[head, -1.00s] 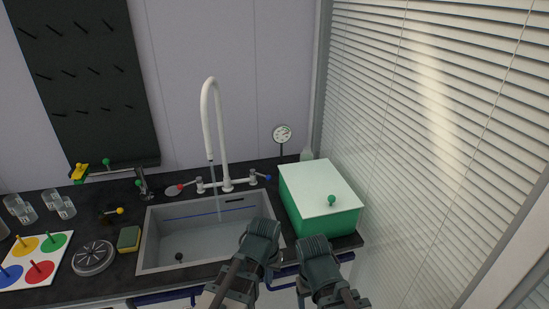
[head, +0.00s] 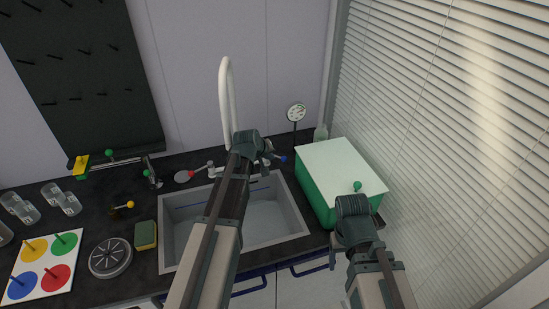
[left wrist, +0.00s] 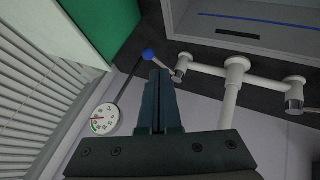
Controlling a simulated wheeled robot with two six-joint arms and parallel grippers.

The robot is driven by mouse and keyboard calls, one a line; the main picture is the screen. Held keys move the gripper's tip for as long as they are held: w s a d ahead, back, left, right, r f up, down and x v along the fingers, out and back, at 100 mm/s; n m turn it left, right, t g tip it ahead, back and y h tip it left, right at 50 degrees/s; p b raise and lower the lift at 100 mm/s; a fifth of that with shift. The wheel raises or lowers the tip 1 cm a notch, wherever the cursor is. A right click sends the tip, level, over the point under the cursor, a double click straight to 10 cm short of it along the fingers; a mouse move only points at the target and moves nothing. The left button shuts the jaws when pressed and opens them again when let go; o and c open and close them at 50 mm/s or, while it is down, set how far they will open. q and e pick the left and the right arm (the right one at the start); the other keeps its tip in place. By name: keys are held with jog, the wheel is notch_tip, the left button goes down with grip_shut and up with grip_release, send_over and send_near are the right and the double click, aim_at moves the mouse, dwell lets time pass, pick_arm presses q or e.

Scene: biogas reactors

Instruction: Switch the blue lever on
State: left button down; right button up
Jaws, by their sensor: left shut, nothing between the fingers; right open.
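The blue lever (head: 283,158) is a short arm with a blue ball end on the right valve of the white sink faucet (head: 227,100). In the left wrist view the blue ball (left wrist: 148,54) shows just beyond the fingertips, with its valve (left wrist: 180,68) to the right. My left gripper (head: 262,150) is shut and empty, reaching over the sink. Its fingertips (left wrist: 160,72) appear right beside the lever; I cannot tell whether they touch it. My right gripper (head: 352,200) is in front of the green box, and its fingers are mostly hidden from above.
A green box with a pale lid (head: 340,165) stands right of the sink (head: 290,222). A dial gauge (head: 296,113) stands behind. The red lever (head: 190,174) is on the left valve. A sponge (head: 146,235) and drain disc (head: 110,258) lie left of the sink.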

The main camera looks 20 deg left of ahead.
aim_at(283, 157)
pick_arm(q)
jog(key=a+b+x, duration=0.1)
jog(key=b+x, duration=0.6)
jog(key=x, duration=0.2)
jog(key=shift+w+d+f, duration=0.2)
jog(key=shift+d+f, duration=0.15)
jog(key=shift+d, duration=0.1)
jog(key=shift+d, duration=0.1)
jog(key=shift+w+d+n+y, duration=0.55)
jog(key=shift+w+n+y, duration=0.35)
jog(key=shift+n, duration=0.3)
jog(key=shift+w+d, duration=0.25)
jog(key=shift+w, duration=0.35)
jog(key=shift+r, duration=0.2)
